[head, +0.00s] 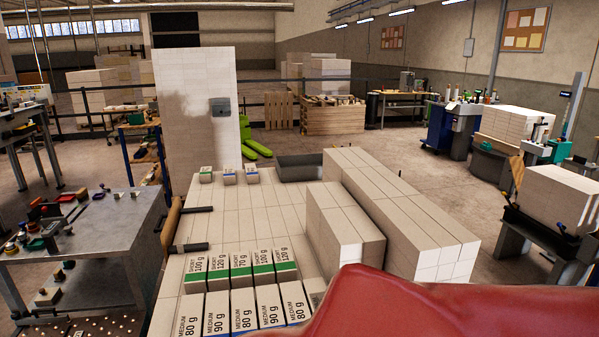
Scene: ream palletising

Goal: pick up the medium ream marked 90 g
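A front row of white medium reams lies on a wide light bed of reams or blocks. Their labels run sideways, with blue edging partly visible below. The second from the left appears to be a medium ream marked 90 g (217,309), between reams reading 80 g (189,314) and 80 g (243,307). The fourth seems to read 90 g as well (270,302). The bottom frame edge cuts off the row. A large red arm part of mine covers the lower right and hides part of the row's right end. Neither gripper shows.
Green-banded short reams (241,265) lie just behind the medium row. A taller white stack (345,238) stands to their right. Two dark bars (188,247) project over the bed's left edge. A grey workbench (110,235) with small parts stands at left.

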